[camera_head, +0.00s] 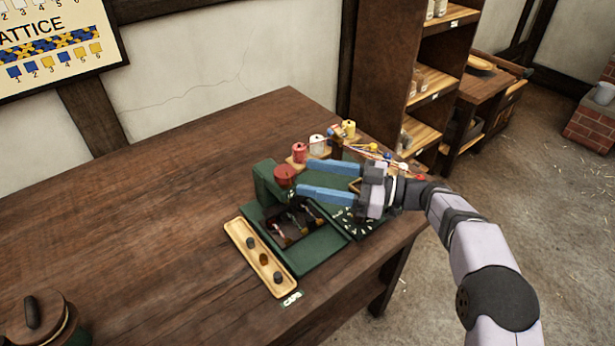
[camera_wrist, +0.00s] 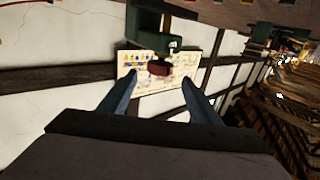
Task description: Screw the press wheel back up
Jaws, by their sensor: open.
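The press wheel (camera_head: 285,171) is a small dark red round knob on top of a green press frame (camera_head: 268,186). It also shows in the wrist view (camera_wrist: 159,69), between the fingertips in the picture. The green frame also shows in the wrist view (camera_wrist: 145,30). My gripper (camera_head: 305,178) is open and empty, with two blue fingers pointing left toward the wheel. In the head view the wheel lies just beyond the fingertips. I cannot tell whether they touch. The space under the wheel is partly hidden by the lower finger.
A wooden tray (camera_head: 238,229) with dark caps lies left of the green base (camera_head: 325,260). A red spool (camera_head: 299,152), a white spool (camera_head: 317,144) and a yellow spool (camera_head: 349,128) stand behind my fingers. A lidded pot (camera_head: 40,318) is front left.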

